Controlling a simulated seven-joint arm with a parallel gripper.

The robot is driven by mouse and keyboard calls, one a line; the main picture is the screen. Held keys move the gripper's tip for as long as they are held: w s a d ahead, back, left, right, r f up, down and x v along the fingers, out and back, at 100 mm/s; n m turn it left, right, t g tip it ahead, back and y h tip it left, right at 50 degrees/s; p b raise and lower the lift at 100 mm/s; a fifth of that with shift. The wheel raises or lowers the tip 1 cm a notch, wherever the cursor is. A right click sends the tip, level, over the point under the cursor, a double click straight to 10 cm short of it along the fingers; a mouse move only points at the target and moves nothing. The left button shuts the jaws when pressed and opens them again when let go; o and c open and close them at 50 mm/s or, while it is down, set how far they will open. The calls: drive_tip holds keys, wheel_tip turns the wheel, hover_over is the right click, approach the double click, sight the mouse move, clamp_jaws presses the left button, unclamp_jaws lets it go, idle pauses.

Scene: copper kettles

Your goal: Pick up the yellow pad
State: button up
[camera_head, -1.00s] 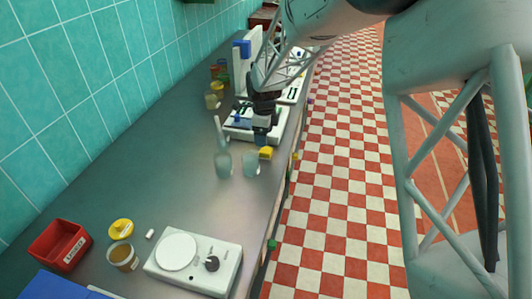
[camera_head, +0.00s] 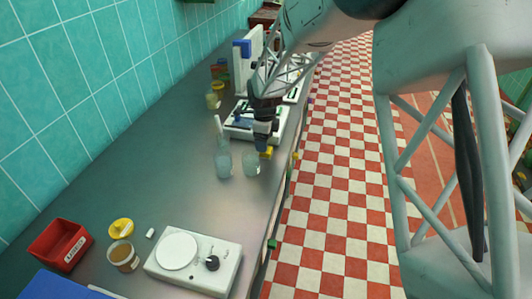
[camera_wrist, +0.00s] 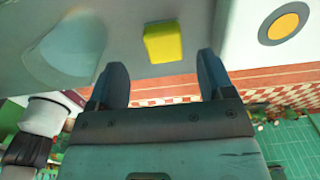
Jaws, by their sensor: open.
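The yellow pad (camera_head: 267,153) lies on the grey worktop near its right edge, at the foot of a white device. In the wrist view the yellow pad (camera_wrist: 163,42) shows whole, ahead of the gap between the fingers. My gripper (camera_head: 262,144) is just above and beside the pad, and its fingers partly overlap the pad's left side in the head view. In the wrist view my gripper (camera_wrist: 161,80) is open, with its two dark blue fingers apart and nothing between them.
Clear glassware, a flask (camera_head: 223,162) and a beaker (camera_head: 250,163), stands close by on the near side. A white device (camera_head: 241,132) stands just behind. The worktop's edge and the checkered floor (camera_head: 330,200) are close on the right.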

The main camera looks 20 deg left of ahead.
drive_tip(key=shift+w+d+f, duration=0.1)
drive_tip(key=shift+f, duration=1.2)
drive_tip(key=shift+w+d+f, duration=0.1)
drive_tip(key=shift+f, duration=1.2)
drive_tip(key=c, duration=1)
